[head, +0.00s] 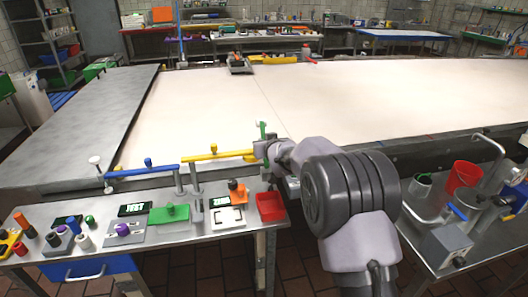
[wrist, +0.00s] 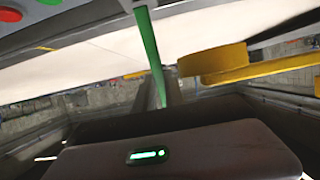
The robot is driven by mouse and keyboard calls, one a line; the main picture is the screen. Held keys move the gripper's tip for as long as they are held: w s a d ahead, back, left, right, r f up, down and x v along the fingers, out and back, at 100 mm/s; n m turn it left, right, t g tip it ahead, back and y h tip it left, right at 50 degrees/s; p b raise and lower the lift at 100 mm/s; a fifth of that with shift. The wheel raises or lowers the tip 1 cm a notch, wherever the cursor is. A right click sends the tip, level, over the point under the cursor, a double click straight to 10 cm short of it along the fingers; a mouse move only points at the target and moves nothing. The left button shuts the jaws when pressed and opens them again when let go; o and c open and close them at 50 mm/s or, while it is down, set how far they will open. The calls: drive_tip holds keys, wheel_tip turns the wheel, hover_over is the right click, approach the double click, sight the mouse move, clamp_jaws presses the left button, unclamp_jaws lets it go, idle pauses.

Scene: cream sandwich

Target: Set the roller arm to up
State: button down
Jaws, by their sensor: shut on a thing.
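A green lever (head: 263,131) stands nearly upright at the front edge of the big pale table; no label shows which lever is the roller arm. In the wrist view the green lever (wrist: 149,45) runs down from the top edge to between my fingers. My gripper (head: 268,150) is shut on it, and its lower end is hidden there. A yellow lever (head: 215,156) with a knob lies about level on a post just left of my gripper. Its rounded end (wrist: 215,62) is close by on the right in the wrist view. A blue lever (head: 140,172) lies about level further left.
A steel console (head: 185,238) with displays, coloured knobs, a green block and a red tray (head: 270,206) is below the levers. A steel cart (head: 430,240) with a red bucket (head: 463,178) stands at right. The pale tabletop (head: 330,95) behind is mostly clear.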

drive_tip(key=shift+r, duration=0.1)
idle(0.3)
drive_tip(key=c, duration=1.4)
unclamp_jaws()
drive_tip(key=shift+w, duration=0.1)
drive_tip(key=p+v, duration=0.2)
drive_tip(key=v, duration=1.5)
drive_tip(key=shift+s+p, duration=0.3)
drive_tip(key=shift+p, duration=0.1)
drive_tip(key=shift+d, duration=0.1)
